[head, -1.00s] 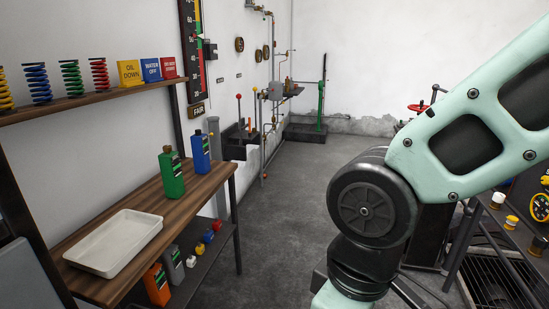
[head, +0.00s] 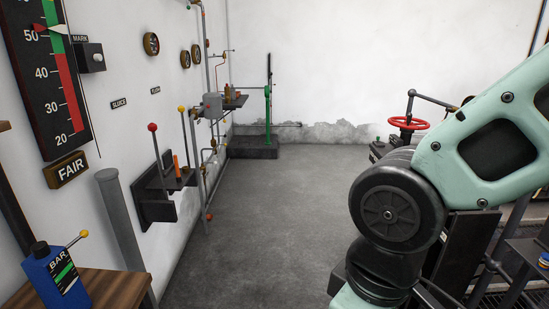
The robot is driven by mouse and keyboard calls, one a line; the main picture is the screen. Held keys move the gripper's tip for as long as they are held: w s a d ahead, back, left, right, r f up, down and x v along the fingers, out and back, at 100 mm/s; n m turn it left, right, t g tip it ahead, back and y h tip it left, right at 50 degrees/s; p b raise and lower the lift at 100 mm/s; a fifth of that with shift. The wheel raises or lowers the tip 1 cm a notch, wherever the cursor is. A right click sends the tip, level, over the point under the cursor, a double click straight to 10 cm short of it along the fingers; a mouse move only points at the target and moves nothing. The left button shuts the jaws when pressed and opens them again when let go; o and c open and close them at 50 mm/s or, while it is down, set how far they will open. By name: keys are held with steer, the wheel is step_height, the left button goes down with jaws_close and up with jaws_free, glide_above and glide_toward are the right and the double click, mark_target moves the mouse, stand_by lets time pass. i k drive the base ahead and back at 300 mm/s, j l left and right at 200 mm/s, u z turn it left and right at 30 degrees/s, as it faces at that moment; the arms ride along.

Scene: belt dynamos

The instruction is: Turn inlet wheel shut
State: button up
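A red handwheel (head: 408,123) shows at the right, behind my arm. It lies about level on top of dark machinery, and a grey pipe bends above it. It is the only wheel I can make out, but no label on it can be read, so I cannot tell if it is the inlet wheel. My arm covers much of the machinery below and right of it. My gripper is out of the frame, and nothing shows touching the wheel.
The grey floor (head: 267,205) ahead is clear. On the left are a wooden table (head: 108,288) with a blue bottle (head: 57,279), a grey post (head: 120,220) and wall levers (head: 160,160). A green stand (head: 268,110) is at the back. A dark rack edges the lower right.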

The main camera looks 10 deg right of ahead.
mark_target(409, 118)
steer(key=i+j+z, duration=0.1)
steer(key=i+z, duration=0.25)
steer(key=i, duration=1.6)
